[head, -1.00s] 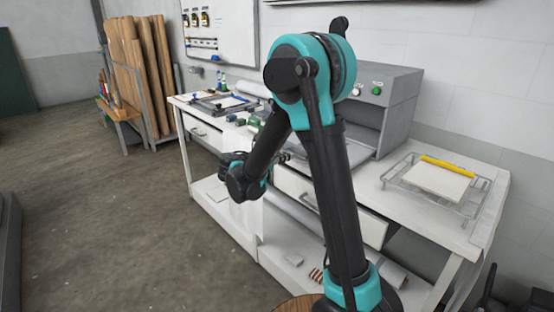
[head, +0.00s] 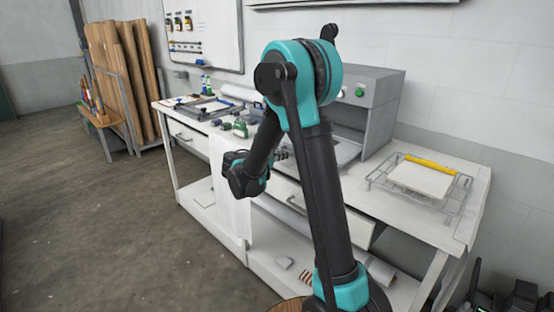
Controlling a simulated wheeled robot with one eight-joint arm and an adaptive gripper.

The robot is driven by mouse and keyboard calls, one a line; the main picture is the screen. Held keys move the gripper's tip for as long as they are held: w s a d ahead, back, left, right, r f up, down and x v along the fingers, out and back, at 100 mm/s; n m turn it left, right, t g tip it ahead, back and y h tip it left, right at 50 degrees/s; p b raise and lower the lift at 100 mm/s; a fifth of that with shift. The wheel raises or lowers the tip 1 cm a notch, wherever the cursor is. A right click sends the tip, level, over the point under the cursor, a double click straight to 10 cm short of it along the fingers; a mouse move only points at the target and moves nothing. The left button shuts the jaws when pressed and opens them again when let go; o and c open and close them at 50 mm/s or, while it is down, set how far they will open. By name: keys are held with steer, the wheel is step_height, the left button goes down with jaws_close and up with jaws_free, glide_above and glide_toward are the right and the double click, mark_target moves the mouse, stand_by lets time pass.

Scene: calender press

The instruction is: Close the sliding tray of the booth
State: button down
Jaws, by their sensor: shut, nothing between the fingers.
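The grey booth (head: 376,112) stands on the white bench against the wall, with a green button on its upper front. Its sliding tray (head: 347,153) sticks out of the open front, low over the bench top. My arm crosses in front of the booth and hides its left part and much of the tray. My gripper (head: 282,155) shows as a small dark shape behind my forearm, left of the tray. It is shut and empty. I cannot tell how far it is from the tray edge.
A wire rack (head: 420,187) with a white board and a yellow bar (head: 430,162) is on the bench at right. Green tools (head: 240,129) and a frame (head: 198,106) lie at left. A bench drawer (head: 300,197) appears partly open. The floor at left is clear.

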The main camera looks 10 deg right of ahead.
steer(key=r+x, duration=0.1)
steer(key=x, duration=0.4)
steer(key=r+x, duration=0.1)
steer(key=x, duration=0.3)
steer(key=r+x, duration=0.1)
steer(key=x, duration=0.4)
steer(key=shift+w+d, duration=0.3)
steer(key=shift+d, duration=0.35)
